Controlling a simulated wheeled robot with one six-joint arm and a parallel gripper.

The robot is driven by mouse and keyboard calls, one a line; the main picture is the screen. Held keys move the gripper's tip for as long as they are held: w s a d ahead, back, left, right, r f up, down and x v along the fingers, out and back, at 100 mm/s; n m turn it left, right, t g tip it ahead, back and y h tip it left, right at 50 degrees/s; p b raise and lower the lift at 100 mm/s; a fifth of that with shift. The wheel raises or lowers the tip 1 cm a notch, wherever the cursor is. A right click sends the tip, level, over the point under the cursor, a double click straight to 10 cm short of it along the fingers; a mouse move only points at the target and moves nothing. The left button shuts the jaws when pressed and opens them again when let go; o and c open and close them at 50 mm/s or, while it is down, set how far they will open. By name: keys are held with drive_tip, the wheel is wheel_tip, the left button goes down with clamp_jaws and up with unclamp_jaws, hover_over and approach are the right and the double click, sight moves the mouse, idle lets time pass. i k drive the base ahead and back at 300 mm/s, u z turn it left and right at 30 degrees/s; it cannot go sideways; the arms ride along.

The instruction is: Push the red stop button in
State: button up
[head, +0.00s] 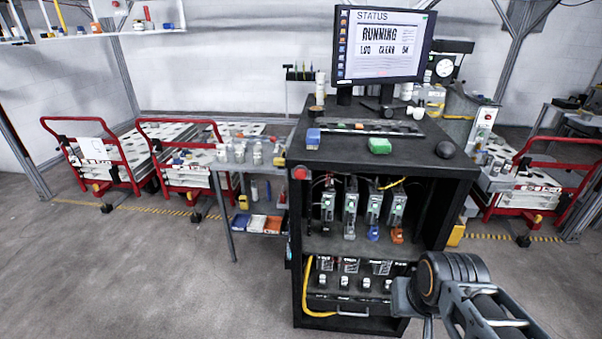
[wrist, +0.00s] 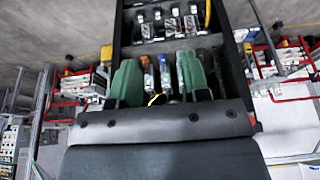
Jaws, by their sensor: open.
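The red stop button (head: 300,173) sits on the upper left front corner of the black cabinet (head: 455,172), just under its top, in the head view. The gap between the fingers frames the drive units behind. My arm is at the lower right of the head view, on the cabinet's right side. The gripper's fingers are not visible there.
A monitor (head: 382,46) reading RUNNING stands on the cabinet, with a green item (head: 380,146) and a dark round object (head: 445,149). A yellow cable (head: 308,290) hangs at the lower shelf. Red-framed carts (head: 88,120) stand behind left. The floor in front is clear.

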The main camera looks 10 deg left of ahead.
sight(300, 174)
drive_tip(key=k, duration=1.3)
drive_tip(key=u, duration=0.6)
drive_tip(key=i, duration=0.7)
drive_tip(key=u, duration=0.45)
drive_tip(key=i, duration=1.25)
drive_tip(key=z, duration=0.65)
